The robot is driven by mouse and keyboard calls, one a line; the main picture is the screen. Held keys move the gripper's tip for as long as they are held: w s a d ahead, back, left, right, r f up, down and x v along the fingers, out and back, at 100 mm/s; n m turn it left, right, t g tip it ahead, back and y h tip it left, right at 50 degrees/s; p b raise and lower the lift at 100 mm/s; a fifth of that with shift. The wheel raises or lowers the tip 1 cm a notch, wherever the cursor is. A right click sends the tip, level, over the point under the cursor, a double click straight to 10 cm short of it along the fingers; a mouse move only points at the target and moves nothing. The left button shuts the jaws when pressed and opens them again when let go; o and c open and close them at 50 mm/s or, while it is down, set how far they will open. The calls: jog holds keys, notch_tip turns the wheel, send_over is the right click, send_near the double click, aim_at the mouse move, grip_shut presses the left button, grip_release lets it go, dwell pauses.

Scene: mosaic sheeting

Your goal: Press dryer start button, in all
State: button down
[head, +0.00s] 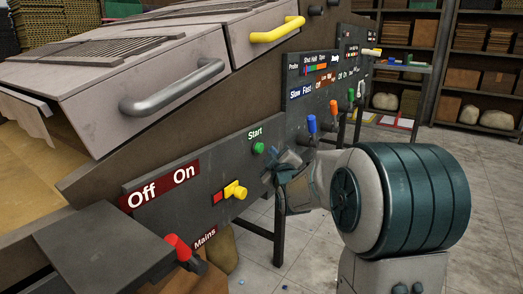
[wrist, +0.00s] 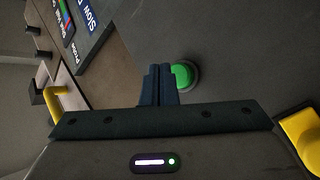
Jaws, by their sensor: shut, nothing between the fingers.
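A round green button (head: 258,148) sits under the word "Start" on the grey panel of the machine. It also shows in the wrist view (wrist: 183,75), partly hidden behind my fingertips. My gripper (head: 273,167) is shut and empty, just right of and below the green button in the head view. In the wrist view its closed fingers (wrist: 157,84) point at the panel beside the button and overlap its left edge. I cannot tell whether the fingertips touch the button.
A yellow switch (head: 235,190) and "Off On" label (head: 163,185) lie lower left on the panel. A red-handled lever (head: 178,247) stands at the front. A second panel with blue (head: 311,124) and orange (head: 333,107) levers is farther right. Shelves fill the back; floor at right is clear.

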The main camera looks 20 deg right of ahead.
jog(key=shift+s+d, duration=1.4)
jog(key=shift+s, duration=0.25)
jog(key=s+a+r+m+g+p, duration=0.3)
jog(key=s+r+p, duration=0.5)
jog(key=s+p, duration=0.3)
jog(key=s+a+r+m+g+y+p, duration=0.1)
jog(key=s+a+r+m+g+p, duration=0.2)
jog(key=s+p, duration=0.7)
jog(key=s+a+r+m+g+p, duration=0.3)
jog(key=s+a+r+g+p, duration=0.3)
jog(key=p, duration=1.1)
jog(key=s+r+g, duration=0.4)
jog(key=s+r, duration=0.1)
jog(key=r, duration=0.2)
jog(key=shift+s+y, duration=0.3)
jog(key=c, duration=2.1)
grip_release()
jog(key=shift+c, duration=0.2)
